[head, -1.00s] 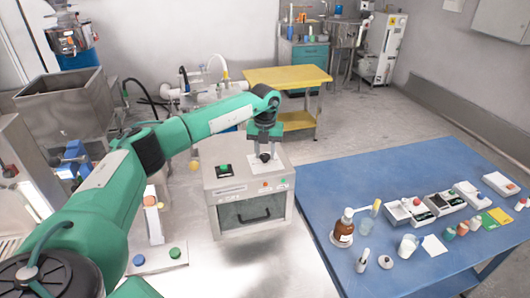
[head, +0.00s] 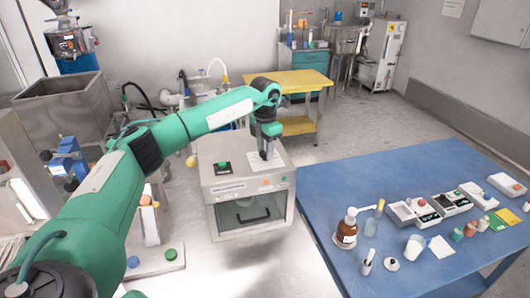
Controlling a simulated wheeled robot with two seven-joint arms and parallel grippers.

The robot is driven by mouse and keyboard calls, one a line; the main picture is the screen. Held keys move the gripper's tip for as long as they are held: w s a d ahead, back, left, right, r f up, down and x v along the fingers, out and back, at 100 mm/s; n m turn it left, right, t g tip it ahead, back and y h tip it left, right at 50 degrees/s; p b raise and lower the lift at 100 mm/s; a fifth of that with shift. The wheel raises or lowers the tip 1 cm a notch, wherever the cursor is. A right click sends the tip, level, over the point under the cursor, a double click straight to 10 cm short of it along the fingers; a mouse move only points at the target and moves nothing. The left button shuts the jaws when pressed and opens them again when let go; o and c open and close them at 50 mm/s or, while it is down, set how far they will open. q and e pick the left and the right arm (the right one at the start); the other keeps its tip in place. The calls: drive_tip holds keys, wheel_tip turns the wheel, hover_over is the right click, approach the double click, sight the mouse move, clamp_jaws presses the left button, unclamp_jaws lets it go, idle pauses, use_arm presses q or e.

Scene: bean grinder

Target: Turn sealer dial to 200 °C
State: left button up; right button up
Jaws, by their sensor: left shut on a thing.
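The sealer (head: 230,188) is a grey box-shaped machine with a dark front window and handle. It stands on the light metal bench. A white dial plate (head: 262,168) lies on its top at the right, and a green button on a dark base (head: 224,167) is to the left of it. My left gripper (head: 266,153) points down onto the plate and is shut on the dial, which the fingers mostly hide. The dial's setting and the scale marks are too small to read. My right gripper is not in view.
A blue table (head: 390,185) to the right holds a brown bottle (head: 347,228), a beaker, scales and several small items. A button box (head: 160,262) with blue and green buttons sits at the lower left. A yellow cart (head: 290,83) stands behind.

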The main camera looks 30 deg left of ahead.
use_arm(q)
drive_tip(key=m+b, duration=0.1)
drive_tip(key=m, duration=0.3)
drive_tip(key=shift+m, duration=0.3)
drive_tip(key=shift+r+m+b, duration=0.1)
drive_tip(key=shift+m+b, duration=0.3)
drive_tip(key=shift+m, duration=1.2)
drive_tip(key=o, duration=1)
drive_tip(key=shift+c, duration=0.2)
drive_tip(key=shift+w+r+b, duration=0.1)
drive_tip(key=shift+r+b, duration=0.2)
drive_tip(key=shift+r, duration=0.25)
wheel_tip(320, 180, up, 13)
drive_tip(key=b, duration=0.2)
drive_tip(key=shift+f+b, duration=0.15)
drive_tip(key=shift+b, duration=0.2)
